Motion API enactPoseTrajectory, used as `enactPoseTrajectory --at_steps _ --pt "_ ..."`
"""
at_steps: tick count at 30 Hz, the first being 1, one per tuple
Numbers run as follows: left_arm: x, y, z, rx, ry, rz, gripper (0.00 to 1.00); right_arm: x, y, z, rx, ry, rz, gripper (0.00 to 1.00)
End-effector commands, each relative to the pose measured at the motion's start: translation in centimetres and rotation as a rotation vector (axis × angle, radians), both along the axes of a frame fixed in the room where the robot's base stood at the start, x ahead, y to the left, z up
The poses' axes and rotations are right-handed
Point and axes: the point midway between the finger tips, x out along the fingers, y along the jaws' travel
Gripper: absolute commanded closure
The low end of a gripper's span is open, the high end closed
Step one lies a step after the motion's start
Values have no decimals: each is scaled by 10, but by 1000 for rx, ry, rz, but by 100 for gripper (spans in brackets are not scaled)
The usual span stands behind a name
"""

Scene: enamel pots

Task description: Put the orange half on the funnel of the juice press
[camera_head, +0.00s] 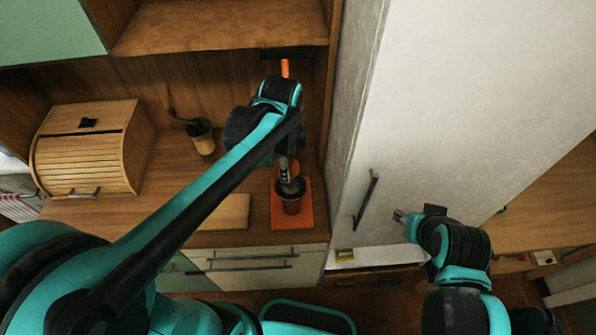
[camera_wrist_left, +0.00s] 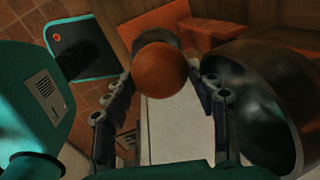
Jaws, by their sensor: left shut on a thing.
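The juice press has an orange base (camera_head: 304,222), with a reddish cup on it and a dark funnel (camera_head: 291,187) above. An orange lever (camera_head: 285,67) rises behind my left wrist. My left gripper (camera_head: 287,172) points down right over the funnel. In the left wrist view, its fingers are shut on the orange half (camera_wrist_left: 160,70), whose rounded side faces the camera. The press's orange base (camera_wrist_left: 182,27) shows beyond it. The head view does not show the orange half clearly. My right gripper (camera_head: 399,216) is in front of the white cabinet, away from the press; its jaw opening is unclear.
A wooden bread box (camera_head: 88,150) and a coffee grinder (camera_head: 201,136) stand left on the counter. A cutting board (camera_head: 226,212) lies left of the press. A tall white cabinet (camera_head: 440,110) bounds the right. A large dark rounded shape (camera_wrist_left: 250,105) is close in the wrist view.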

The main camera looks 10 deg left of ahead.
Motion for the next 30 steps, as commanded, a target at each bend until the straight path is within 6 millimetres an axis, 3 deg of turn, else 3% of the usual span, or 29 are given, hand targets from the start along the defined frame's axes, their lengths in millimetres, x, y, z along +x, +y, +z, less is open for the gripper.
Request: enactPoseTrajectory --at_steps 2,9,17,22,30 --pt "3 -4 6 0 0 1 72 0 0 5 0 0 0 60" --pt "4 -5 -38 -1 0 5 73 0 0 -9 0 0 0 60" --pt "4 -5 -63 0 0 4 73 0 0 -15 0 0 0 60" --pt "4 -5 -88 0 0 4 73 0 0 -22 0 0 0 60" --pt "4 -5 -90 0 0 4 73 0 0 -22 0 0 0 60"
